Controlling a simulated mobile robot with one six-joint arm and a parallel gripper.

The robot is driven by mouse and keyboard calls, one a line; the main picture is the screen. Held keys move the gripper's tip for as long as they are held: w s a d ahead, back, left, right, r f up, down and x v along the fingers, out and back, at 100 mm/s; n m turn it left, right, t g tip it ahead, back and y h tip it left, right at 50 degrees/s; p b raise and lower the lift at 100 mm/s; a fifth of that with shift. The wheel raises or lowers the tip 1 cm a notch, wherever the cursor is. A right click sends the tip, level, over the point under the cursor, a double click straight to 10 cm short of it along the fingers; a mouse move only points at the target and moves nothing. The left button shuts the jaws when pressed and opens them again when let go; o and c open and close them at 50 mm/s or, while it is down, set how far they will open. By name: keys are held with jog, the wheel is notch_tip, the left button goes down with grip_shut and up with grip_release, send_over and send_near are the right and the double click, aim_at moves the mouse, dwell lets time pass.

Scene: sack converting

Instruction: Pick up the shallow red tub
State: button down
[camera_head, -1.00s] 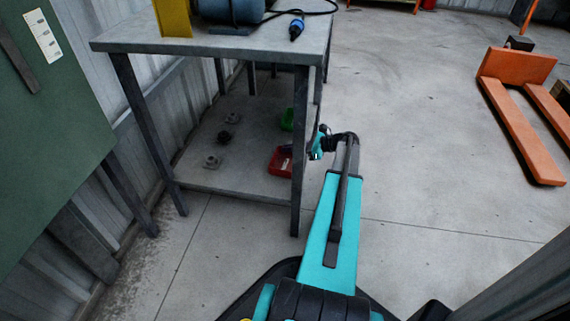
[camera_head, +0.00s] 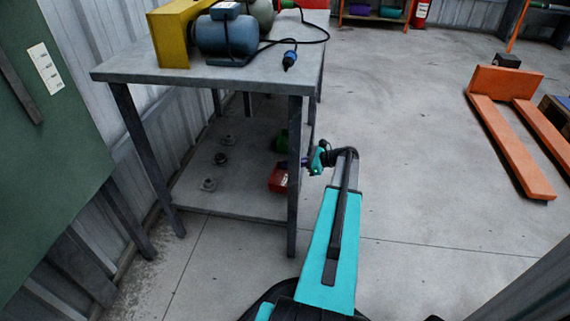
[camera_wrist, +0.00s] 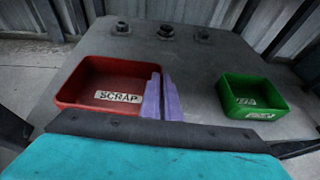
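The shallow red tub (camera_head: 277,182) is at the right end of the bench's lower shelf, partly hidden by a bench leg. In the wrist view the red tub (camera_wrist: 90,75) looks empty and carries a white SCRAP label. My gripper (camera_head: 300,162) reaches in from the right, past the leg. Its two lilac fingers (camera_wrist: 162,98) are close together at the tub's right wall, one on each side of it, and look shut on it. I cannot tell whether the tub's base touches the shelf.
A green tub (camera_wrist: 250,98) stands to the right in the wrist view. Several dark round parts (camera_head: 221,158) lie on the shelf (camera_head: 240,205). The bench leg (camera_head: 294,190) stands close to my arm. A pallet truck (camera_head: 510,120) is at right; the floor between is clear.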

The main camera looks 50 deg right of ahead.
jog(key=s+d+r+p, duration=0.1)
jog(key=s+d+p, duration=0.3)
jog(key=s, duration=0.8)
jog(key=shift+s+d+r+p, duration=0.15)
jog(key=shift+s+d+p, duration=0.15)
jog(key=shift+d, duration=1.1)
